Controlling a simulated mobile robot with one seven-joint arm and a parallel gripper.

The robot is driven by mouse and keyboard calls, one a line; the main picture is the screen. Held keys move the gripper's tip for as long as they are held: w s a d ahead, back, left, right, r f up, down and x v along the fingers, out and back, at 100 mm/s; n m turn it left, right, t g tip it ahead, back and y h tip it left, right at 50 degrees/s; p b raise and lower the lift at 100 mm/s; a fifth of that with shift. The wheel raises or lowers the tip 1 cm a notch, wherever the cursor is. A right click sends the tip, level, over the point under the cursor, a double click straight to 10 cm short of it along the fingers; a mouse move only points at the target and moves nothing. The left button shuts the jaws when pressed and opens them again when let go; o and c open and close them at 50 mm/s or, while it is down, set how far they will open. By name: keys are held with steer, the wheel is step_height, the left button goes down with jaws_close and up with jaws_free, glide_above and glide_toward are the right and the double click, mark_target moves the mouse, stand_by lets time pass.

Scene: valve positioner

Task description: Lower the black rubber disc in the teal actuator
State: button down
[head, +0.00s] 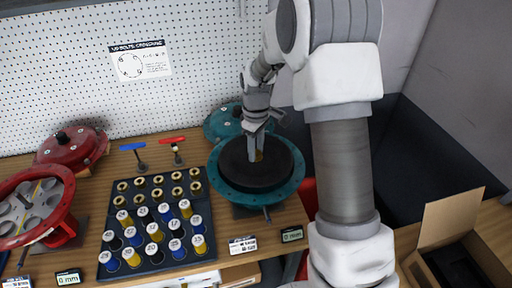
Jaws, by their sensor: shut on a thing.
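The teal actuator (223,193) is an open round housing on the workbench, right of centre in the head view. The black rubber disc (239,177) lies within its rim and fills most of the opening. My gripper (256,157) points down at the middle of the disc and is shut on a small yellowish piece there, mostly hidden by the fingers. I cannot tell how deep the disc sits in the housing.
A teal cover (219,119) lies behind the actuator. A black tray (148,258) with several numbered cylinders and brass rings is left. A red actuator (62,208) and red cover (67,151) stand further left. An open cardboard box (448,222) is at right.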

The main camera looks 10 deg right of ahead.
steer(key=shift+f+b, duration=1.35)
steer(key=shift+f, duration=0.9)
steer(key=shift+f+b, duration=1.15)
steer(key=shift+f, duration=0.45)
steer(key=shift+c, duration=2)
jaws_free()
step_height(320, 180, up, 18)
steer(key=shift+f, duration=0.25)
